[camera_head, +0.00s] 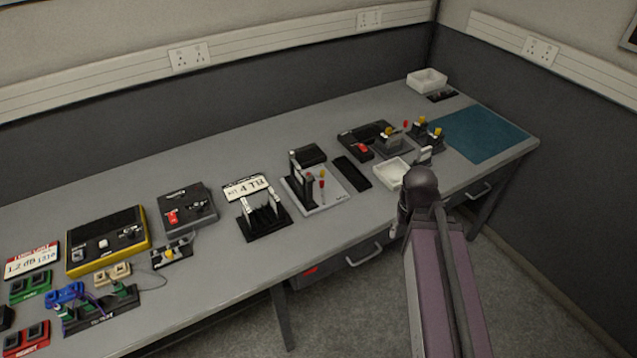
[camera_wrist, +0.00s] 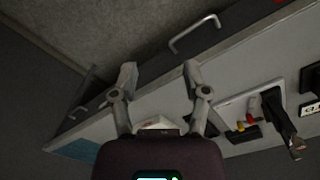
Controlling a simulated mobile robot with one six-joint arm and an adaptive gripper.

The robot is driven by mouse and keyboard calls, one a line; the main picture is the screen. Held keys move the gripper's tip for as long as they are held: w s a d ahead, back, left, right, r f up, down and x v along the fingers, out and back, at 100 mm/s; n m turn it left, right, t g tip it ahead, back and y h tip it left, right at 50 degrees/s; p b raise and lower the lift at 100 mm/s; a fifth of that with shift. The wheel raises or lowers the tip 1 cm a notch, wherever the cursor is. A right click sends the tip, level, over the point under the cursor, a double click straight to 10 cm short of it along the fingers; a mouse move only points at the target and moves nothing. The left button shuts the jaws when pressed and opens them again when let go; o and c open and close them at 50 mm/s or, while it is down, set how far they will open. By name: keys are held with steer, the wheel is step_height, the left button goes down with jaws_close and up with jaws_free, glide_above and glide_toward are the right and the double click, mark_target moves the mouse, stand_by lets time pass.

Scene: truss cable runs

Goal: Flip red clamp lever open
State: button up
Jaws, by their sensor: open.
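A small red handle (camera_head: 322,181) stands upright on a pale base plate (camera_head: 330,196), beside a black post and a yellow-tipped part. In the wrist view a red piece (camera_wrist: 249,118) and a yellow piece show on the pale plate, right of my fingers. Another small red tip (camera_head: 405,124) shows among yellow-knobbed fixtures farther back. I cannot tell for sure which red part is the clamp lever, nor its exact position. My gripper (camera_wrist: 160,70) is open and empty, with its fingers apart above the bench's front edge. In the head view my arm partly hides it.
A white tray (camera_head: 391,173) lies on the bench near my gripper. Black fixtures (camera_head: 265,220) and control boxes (camera_head: 187,208) stand to the left. A teal mat (camera_head: 485,137) covers the right end, mostly clear. Drawer handles (camera_head: 364,256) jut from the bench front.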

steer(key=shift+a, duration=0.3)
step_height(320, 180, up, 5)
steer(key=p, duration=0.5)
glide_above(322, 182)
steer(key=shift+a, duration=0.1)
steer(key=shift+f, duration=0.2)
step_height(322, 182, down, 14)
steer(key=b, duration=1.3)
steer(key=shift+r+b, duration=0.25)
steer(key=shift+b, duration=0.15)
